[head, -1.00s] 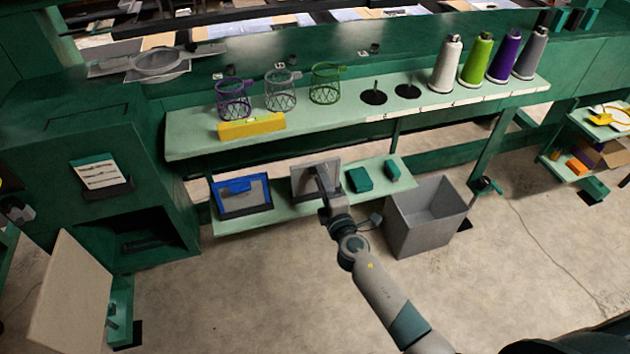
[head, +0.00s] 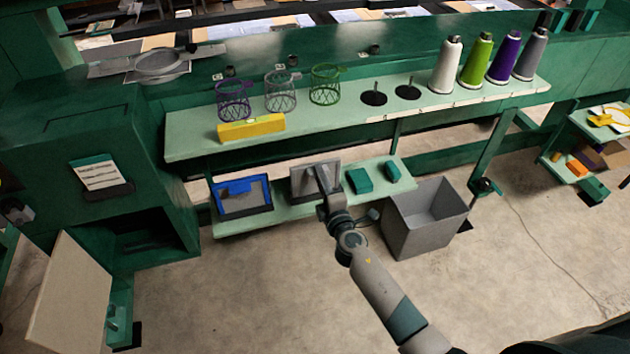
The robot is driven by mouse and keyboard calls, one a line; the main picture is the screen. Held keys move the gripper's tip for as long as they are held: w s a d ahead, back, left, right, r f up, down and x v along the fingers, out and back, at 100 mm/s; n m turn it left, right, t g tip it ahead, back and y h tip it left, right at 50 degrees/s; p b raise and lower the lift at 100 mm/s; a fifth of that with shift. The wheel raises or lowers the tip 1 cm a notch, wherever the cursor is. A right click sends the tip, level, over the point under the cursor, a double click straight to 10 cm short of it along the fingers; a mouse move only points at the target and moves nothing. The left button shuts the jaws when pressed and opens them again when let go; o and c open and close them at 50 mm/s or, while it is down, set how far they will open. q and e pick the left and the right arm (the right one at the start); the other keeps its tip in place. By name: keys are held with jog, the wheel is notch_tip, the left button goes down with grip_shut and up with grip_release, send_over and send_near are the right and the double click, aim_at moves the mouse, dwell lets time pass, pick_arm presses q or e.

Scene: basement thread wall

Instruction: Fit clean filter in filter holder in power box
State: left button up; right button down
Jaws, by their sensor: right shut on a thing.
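A grey, flat framed panel (head: 303,182) that looks like a filter stands on the low pale-green shelf. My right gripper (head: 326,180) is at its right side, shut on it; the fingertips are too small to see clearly. A blue-framed panel (head: 236,188) with a grey face sits in a dark holder to its left. I cannot tell which of them is clean. The green box (head: 115,130) at the left has a dark opening low in its front. A beige door-like panel (head: 65,300) stands open at the lower left. My left gripper is not in view.
Teal blocks (head: 360,180) lie right of the grey panel, and a grey bin (head: 425,225) stands on the floor beyond. The floor in front is clear.

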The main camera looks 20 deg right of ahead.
jog(key=shift+r+p, duration=1.85)
jog(key=shift+r, duration=0.3)
jog(key=shift+s, duration=0.1)
jog(key=s+b, duration=0.1)
jog(key=s, duration=1.5)
jog(key=shift+d, duration=0.3)
jog(key=shift+w, duration=0.1)
dwell(0.8)
